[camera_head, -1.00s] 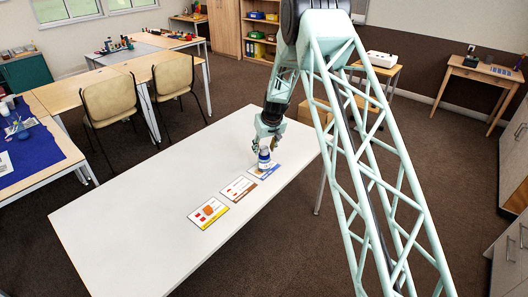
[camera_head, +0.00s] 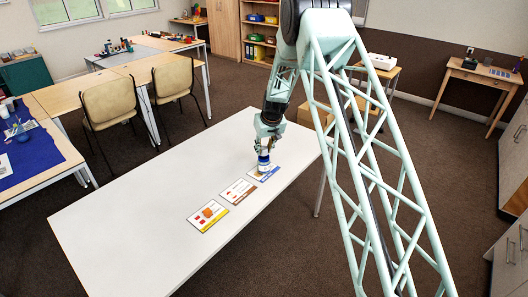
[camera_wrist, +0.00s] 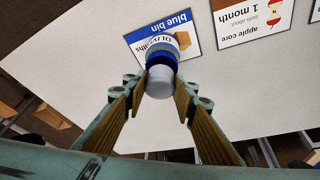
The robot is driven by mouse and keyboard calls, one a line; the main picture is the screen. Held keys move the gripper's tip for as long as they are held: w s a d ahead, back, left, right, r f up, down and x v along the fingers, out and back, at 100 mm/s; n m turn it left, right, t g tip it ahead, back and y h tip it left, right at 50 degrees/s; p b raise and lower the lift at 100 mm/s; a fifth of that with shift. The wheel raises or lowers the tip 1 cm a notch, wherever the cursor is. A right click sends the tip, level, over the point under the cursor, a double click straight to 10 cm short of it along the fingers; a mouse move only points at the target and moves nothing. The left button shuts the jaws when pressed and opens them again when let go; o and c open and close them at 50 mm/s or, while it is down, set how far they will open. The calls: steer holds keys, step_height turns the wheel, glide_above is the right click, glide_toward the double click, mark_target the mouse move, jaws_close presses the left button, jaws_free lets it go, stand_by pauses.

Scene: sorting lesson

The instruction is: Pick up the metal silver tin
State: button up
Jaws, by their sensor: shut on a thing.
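A small silver tin (camera_head: 263,166) with a blue and white label is at the blue bin card (camera_head: 272,173) on the white table. In the wrist view the tin (camera_wrist: 161,80) shows its plain silver end toward me and its label beyond. My gripper (camera_head: 264,148) is above the tin, pointing down, with its fingers closed on either side of it. The fingers (camera_wrist: 158,92) also show in the wrist view. Part of the card is hidden behind the tin. I cannot tell whether the tin's base touches the card.
Two more cards lie in a row on the table: a brown-edged one (camera_head: 239,191) and a yellow-edged one (camera_head: 208,215). The rest of the white table (camera_head: 130,215) is bare. Chairs (camera_head: 113,107) and other desks stand beyond it.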

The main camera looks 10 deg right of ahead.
mark_target(264, 148)
steer(key=shift+r, duration=4.35)
